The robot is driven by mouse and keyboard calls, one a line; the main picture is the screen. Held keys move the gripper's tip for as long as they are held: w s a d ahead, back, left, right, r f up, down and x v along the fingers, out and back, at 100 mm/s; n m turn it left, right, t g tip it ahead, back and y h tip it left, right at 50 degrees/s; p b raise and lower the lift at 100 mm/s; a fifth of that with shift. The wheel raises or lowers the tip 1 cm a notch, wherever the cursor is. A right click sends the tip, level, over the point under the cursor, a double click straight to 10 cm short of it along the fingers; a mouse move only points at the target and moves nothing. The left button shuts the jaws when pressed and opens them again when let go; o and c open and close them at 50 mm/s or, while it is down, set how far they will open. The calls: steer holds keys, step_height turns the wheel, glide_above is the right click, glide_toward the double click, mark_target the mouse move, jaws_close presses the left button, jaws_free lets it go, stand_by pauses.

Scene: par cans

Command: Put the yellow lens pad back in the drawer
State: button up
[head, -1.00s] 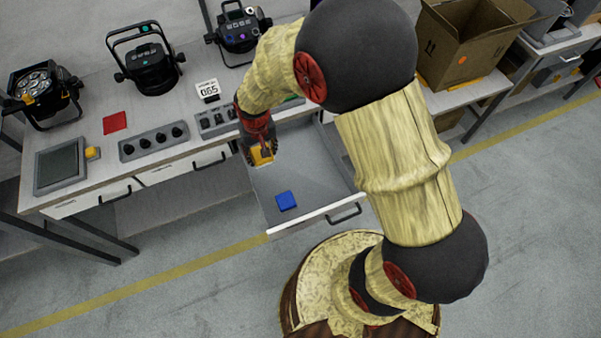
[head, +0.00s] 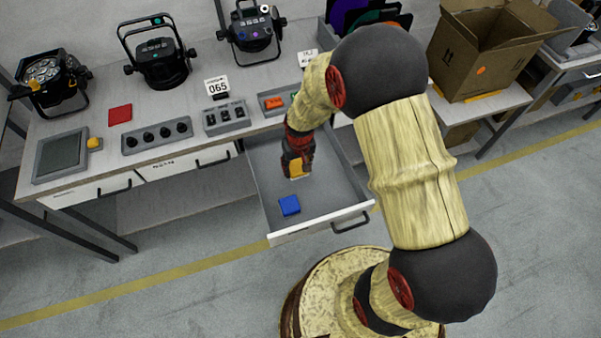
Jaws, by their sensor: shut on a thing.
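The yellow lens pad (head: 296,167) is in my gripper (head: 297,172), which is shut on it. The gripper points down inside the outline of the open drawer (head: 345,183). I cannot tell whether the pad touches the drawer floor. A blue pad (head: 289,205) lies in the drawer near its front left corner, a little in front of my gripper. The drawer is pulled out from under the bench, and my arm hides part of its right and back.
The bench (head: 100,140) holds a red pad (head: 120,114), a knob panel (head: 157,136), a switch box (head: 225,117), a screen (head: 61,156) and several par cans (head: 160,60). A cardboard box (head: 475,58) stands at right. The drawer's front wall (head: 320,222) rises before the blue pad.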

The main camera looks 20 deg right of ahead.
mark_target(301, 171)
steer(key=shift+w+d+f, duration=0.15)
steer(key=shift+d+f, duration=0.15)
steer(key=shift+f, duration=0.1)
steer(key=shift+w+d+f+b, duration=0.1)
steer(key=shift+d+f+b, duration=0.1)
steer(key=shift+f+b, duration=0.55)
steer(key=shift+d+f+b, duration=0.15)
steer(key=shift+f+b, duration=0.1)
steer(key=shift+f, duration=0.9)
steer(key=shift+f, duration=0.1)
steer(key=o, duration=1.1)
steer(key=shift+c, duration=0.2)
steer(key=shift+o, duration=0.3)
